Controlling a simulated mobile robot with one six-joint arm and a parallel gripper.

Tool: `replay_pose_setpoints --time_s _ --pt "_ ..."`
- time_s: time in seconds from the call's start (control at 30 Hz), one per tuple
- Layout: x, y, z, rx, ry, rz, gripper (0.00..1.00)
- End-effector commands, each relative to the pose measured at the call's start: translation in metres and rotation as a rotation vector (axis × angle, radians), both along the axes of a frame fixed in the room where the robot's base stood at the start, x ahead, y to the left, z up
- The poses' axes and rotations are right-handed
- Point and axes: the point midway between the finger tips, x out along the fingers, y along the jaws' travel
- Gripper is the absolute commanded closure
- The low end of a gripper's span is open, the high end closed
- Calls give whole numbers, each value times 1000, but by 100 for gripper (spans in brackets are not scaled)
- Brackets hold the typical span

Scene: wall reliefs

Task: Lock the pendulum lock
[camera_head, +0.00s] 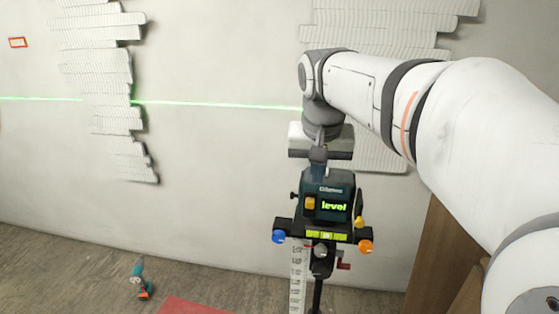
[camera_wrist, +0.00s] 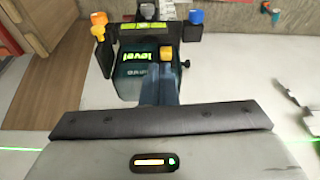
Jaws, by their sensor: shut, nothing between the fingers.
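A dark teal laser level (camera_head: 328,190) with a lit green "level" display stands on a mount. A yellow switch (camera_head: 310,203) is on its front, left of the display; it also shows in the wrist view (camera_wrist: 166,57). A second yellow knob (camera_head: 358,222) sits low on its right side. Which part is the pendulum lock is not labelled legibly. My gripper (camera_head: 318,165) points down, shut and empty, at the top of the level. In the wrist view, the narrow fingers (camera_wrist: 164,90) overlap the level's top edge; I cannot tell whether they touch.
The mount bar carries a blue knob (camera_head: 279,237), an orange knob (camera_head: 366,247) and a bubble vial. A ruler (camera_head: 297,275) hangs below. A green laser line crosses the wall past white reliefs (camera_head: 100,75). A teal tool (camera_head: 140,280) and red mat (camera_head: 193,306) lie on the floor.

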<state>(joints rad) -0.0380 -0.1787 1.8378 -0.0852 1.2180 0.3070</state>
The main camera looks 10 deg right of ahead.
Motion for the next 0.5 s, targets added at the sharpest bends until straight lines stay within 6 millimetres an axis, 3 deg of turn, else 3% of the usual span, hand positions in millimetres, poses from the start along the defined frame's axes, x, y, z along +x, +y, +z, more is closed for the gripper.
replay_pose_setpoints --time_s 0.03,0.17,0.5 --pt "12 1 19 -1 -3 -18 100" --pt "29 3 41 -1 -9 -56 100" --pt "33 4 46 -1 -10 -69 100"
